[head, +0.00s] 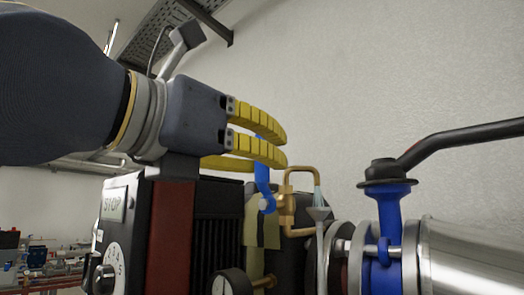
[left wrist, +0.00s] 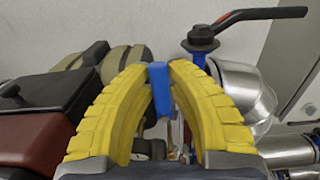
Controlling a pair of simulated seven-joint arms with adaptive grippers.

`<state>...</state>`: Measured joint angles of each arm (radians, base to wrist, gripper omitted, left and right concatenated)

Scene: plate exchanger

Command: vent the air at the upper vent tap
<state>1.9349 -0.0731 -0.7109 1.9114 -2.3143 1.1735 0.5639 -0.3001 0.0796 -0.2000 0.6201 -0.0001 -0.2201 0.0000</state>
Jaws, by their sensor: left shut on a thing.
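The upper vent tap (head: 287,203) is a brass body with a bent copper pipe and a blue lever (head: 264,190). The lever points upward towards my left gripper (head: 278,150). In the left wrist view my left gripper (left wrist: 163,68) has its yellow fingertips shut on the blue lever (left wrist: 160,88), one on each side. The fingers hide the lever's top in the head view. The copper pipe's outlet turns down over a small grey funnel (head: 319,213). A pale bluish streak shows between outlet and funnel. My right gripper is not in view.
A black and dark red control box (head: 172,235) stands left of the tap, below my left gripper. A pressure gauge (head: 229,284) is in front. A blue valve (head: 388,215) with a long black handle (head: 465,142) stands to the right, beside a silver pipe (head: 475,258).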

